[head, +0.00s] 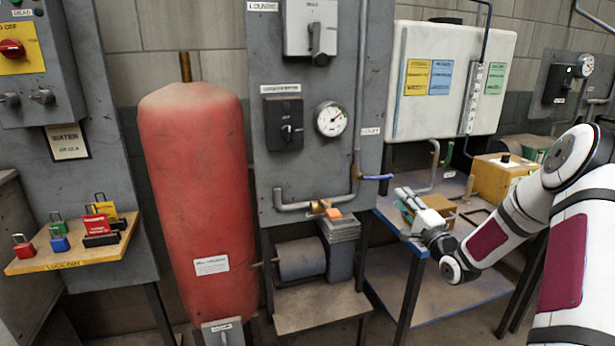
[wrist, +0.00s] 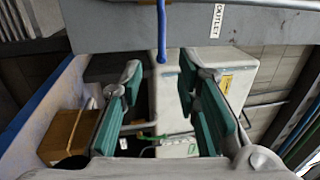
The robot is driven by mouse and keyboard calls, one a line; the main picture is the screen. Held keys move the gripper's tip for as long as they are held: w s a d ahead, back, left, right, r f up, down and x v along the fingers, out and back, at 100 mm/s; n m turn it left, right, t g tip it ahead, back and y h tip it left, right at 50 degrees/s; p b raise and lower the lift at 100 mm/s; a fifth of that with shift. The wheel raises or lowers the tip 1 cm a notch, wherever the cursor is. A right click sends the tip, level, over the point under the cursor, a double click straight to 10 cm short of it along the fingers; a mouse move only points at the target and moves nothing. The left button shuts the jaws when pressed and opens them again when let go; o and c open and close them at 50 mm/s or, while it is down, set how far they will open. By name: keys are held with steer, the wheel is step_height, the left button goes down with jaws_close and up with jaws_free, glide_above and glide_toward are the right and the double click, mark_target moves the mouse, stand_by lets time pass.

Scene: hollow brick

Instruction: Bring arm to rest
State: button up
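My arm reaches in from the right in the head view. My gripper (head: 408,202) is over the front left part of the blue-edged bench, right of and below the blue outlet lever (head: 377,177). In the wrist view my gripper (wrist: 160,80) has its two teal-padded fingers apart with nothing held between them. The blue lever (wrist: 162,30) shows there beyond the fingertips, apart from them as far as I can tell.
A grey panel (head: 262,190) with a gauge and pipes stands left of my gripper, beside a red tank (head: 197,190). A white tank (head: 418,110) hangs behind. The bench (head: 462,268) carries a yellow box (head: 500,178). A lockout shelf (head: 75,255) is far left.

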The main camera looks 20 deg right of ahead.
steer(key=s+a+r+n+g+h+p, duration=0.1)
steer(key=a+r+n+g+p, duration=0.1)
steer(key=a+r+n+g, duration=0.75)
steer(key=s+a+r+h, duration=0.1)
steer(key=s+a+r, duration=0.2)
steer(key=s+a, duration=0.4)
steer(key=s+a+r+n+g+p, duration=0.1)
steer(key=s+a, duration=0.3)
steer(key=s, duration=0.7)
steer(key=s+a+r+n+g+y+p, duration=0.1)
steer(key=s+a+n+g, duration=0.2)
steer(key=s, duration=0.9)
steer(key=s+a+r+n+g+y, duration=0.1)
steer(key=s+a+n, duration=0.3)
steer(key=s, duration=0.8)
steer(key=shift+a+g+p, duration=0.4)
steer(key=shift+a+g, duration=0.35)
steer(key=shift+a, duration=0.4)
steer(key=shift+s+r+n, duration=0.1)
steer(key=shift+n, duration=0.15)
